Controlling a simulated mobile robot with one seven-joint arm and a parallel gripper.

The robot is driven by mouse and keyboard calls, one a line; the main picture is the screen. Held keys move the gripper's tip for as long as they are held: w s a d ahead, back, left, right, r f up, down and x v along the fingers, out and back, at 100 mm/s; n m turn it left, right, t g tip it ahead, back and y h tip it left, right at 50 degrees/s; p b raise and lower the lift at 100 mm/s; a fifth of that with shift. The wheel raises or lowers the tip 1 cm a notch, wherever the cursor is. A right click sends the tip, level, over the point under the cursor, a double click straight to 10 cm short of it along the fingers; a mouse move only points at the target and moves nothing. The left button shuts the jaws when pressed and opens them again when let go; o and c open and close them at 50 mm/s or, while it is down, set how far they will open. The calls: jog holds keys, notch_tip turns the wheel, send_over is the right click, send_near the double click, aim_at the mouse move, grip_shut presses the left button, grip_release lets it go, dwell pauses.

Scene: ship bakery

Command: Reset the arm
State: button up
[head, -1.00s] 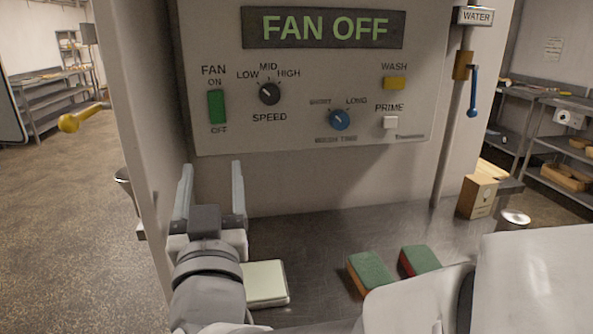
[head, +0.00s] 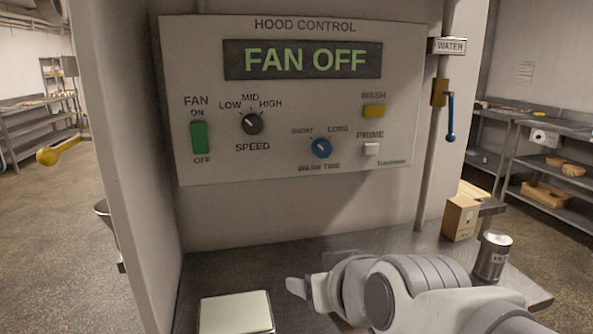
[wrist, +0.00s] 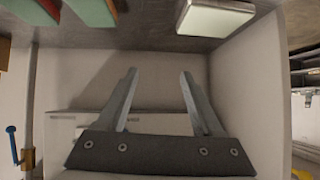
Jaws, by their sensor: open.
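My arm is folded low at the right of the head view, above the metal counter (head: 230,265). My gripper (head: 293,287) is seen side-on there, to the right of a pale square pad (head: 235,313) in the picture. In the wrist view my gripper (wrist: 158,72) has its two fingers well apart, with nothing between them. The fingers stand before a pale wall surface. The control panel (head: 290,170) is behind and above the arm, apart from it, and its display reads FAN OFF.
Two green-topped blocks (wrist: 96,12) show at the top left of the wrist view; my arm hides them in the head view. A cardboard box (head: 460,218) and a metal can (head: 493,256) stand at the counter's right. A water pipe with blue lever (head: 450,118) rises nearby.

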jog(key=s+d+f+m+g+h, duration=0.3)
jog(key=s+d+f+g+h, duration=0.1)
jog(key=s+d, duration=0.65)
notch_tip(320, 180, up, 14)
jog(key=p, duration=1.4)
jog(key=shift+w+d+f+g, duration=0.15)
jog(key=shift+w+d+g, duration=0.1)
jog(key=shift+d+g, duration=0.05)
